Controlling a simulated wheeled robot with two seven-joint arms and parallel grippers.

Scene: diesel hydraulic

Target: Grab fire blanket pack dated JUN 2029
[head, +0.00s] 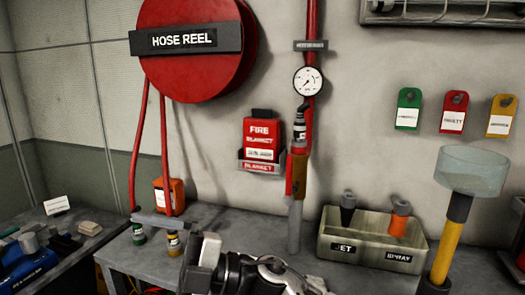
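My other gripper is not in view.
A red pipe with a gauge (308,81) runs just right of the pack. The hose reel (190,50) hangs upper left. A nozzle box (370,242) and a yellow-handled clear cup (472,172) stand right. Bench (235,222) space below the pack is mostly clear.

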